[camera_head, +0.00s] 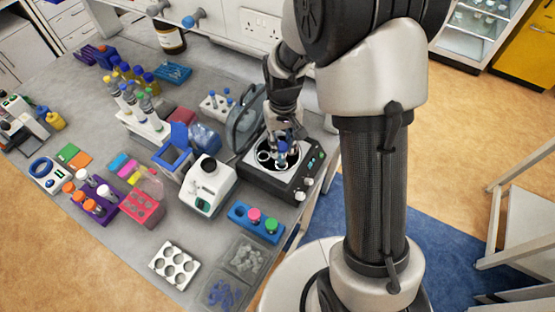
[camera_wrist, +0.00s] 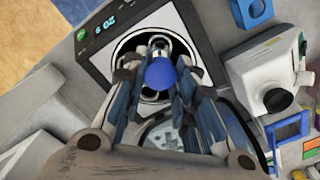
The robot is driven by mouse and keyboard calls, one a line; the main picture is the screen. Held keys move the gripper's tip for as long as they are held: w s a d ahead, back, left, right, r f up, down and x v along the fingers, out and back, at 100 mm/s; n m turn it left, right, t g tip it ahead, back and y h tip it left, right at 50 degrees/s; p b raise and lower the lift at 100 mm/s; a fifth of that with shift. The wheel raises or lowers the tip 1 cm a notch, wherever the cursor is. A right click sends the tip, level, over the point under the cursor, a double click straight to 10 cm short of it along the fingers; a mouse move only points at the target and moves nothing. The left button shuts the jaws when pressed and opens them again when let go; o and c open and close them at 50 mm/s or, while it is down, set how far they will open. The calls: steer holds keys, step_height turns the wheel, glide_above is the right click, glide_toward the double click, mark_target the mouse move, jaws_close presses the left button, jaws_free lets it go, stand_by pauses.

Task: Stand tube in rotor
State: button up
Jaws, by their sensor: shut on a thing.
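A tube with a blue cap (camera_head: 282,147) is held between the fingers of my gripper (camera_head: 285,138). The blue cap (camera_wrist: 160,73) also shows in the wrist view between the fingertips (camera_wrist: 162,82). The tube is over the centrifuge (camera_head: 272,184), whose lid (camera_head: 247,115) stands open. The dark round rotor bowl (camera_wrist: 128,45) lies around and below the tube. The tube's lower end is in or just above the rotor; I cannot tell how deep it sits. My fingers hide part of the rotor.
A white vortex-like device (camera_head: 208,187) stands left of the centrifuge. A blue rack (camera_head: 242,213) with pink and green caps sits in front. A white tray with round wells (camera_head: 174,264) and clear bins (camera_head: 243,258) are nearer. The open lid stands close behind my gripper.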

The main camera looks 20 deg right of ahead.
mark_target(282, 156)
steer(key=shift+f, duration=0.15)
steer(key=shift+f+b, duration=0.55)
steer(key=shift+f, duration=0.3)
stand_by(0.3)
steer(key=shift+f+b, duration=0.9)
steer(key=shift+f, duration=0.3)
steer(key=shift+f+b, duration=1)
steer(key=shift+f, duration=0.1)
steer(key=o, duration=1)
